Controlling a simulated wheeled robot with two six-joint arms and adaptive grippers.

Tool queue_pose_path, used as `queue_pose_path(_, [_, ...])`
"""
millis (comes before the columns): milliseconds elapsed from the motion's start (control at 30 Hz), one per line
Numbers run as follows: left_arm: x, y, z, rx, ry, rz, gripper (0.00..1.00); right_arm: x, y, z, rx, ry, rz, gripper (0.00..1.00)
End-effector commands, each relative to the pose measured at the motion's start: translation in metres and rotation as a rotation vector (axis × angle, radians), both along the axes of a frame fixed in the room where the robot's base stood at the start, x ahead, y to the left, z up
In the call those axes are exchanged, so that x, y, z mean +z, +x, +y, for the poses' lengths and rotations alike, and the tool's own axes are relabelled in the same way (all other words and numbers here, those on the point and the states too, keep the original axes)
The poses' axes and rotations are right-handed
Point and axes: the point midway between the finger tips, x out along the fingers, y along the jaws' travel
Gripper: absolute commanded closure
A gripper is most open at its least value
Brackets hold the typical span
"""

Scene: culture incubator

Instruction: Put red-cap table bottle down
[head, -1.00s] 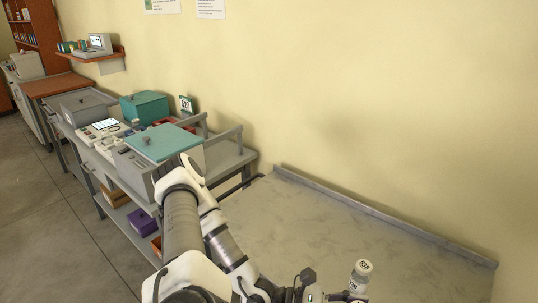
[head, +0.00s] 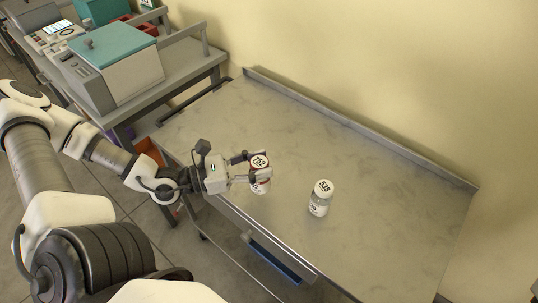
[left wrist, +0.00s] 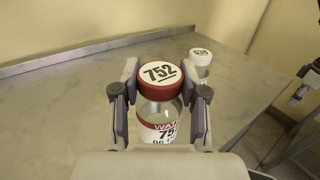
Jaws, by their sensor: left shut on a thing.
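The red-cap bottle (head: 260,185) has a red cap with a white top marked 752. It is upright over the front left part of the table (head: 375,190). My left gripper (head: 258,170) is shut on it, with a finger on each side, as the left wrist view (left wrist: 160,100) also shows around the bottle (left wrist: 158,122). I cannot tell whether its base touches the table. A white-cap bottle marked 538 (head: 320,198) stands upright to its right, apart from it. In the left wrist view that bottle (left wrist: 201,62) is farther back on the right.
A bench with a grey, teal-lidded device (head: 115,70) stands at the upper left. A raised ledge (head: 350,122) runs along the wall side of the table. The table is bare behind and to the right of the bottles.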

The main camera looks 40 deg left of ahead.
Motion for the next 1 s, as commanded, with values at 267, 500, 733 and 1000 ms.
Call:
queue_pose_path(267, [-0.008, 0.056, 0.006, -0.002, 0.004, 0.000, 0.95, -0.036, 0.001, 0.000, 0.000, 0.000, -0.001, 0.60])
queue_pose_path(500, [-0.039, 0.065, 0.007, -0.002, 0.004, 0.005, 0.95, -0.051, 0.001, 0.000, 0.000, 0.000, -0.001, 0.60])
queue_pose_path(733, [-0.041, 0.065, 0.007, 0.001, 0.000, 0.000, 0.95, -0.050, 0.001, 0.000, 0.000, 0.000, -0.002, 0.60])
queue_pose_path(1000, [-0.044, 0.065, 0.007, 0.000, 0.001, 0.001, 0.32, -0.054, 0.001, 0.000, 0.000, 0.000, -0.001, 0.60])
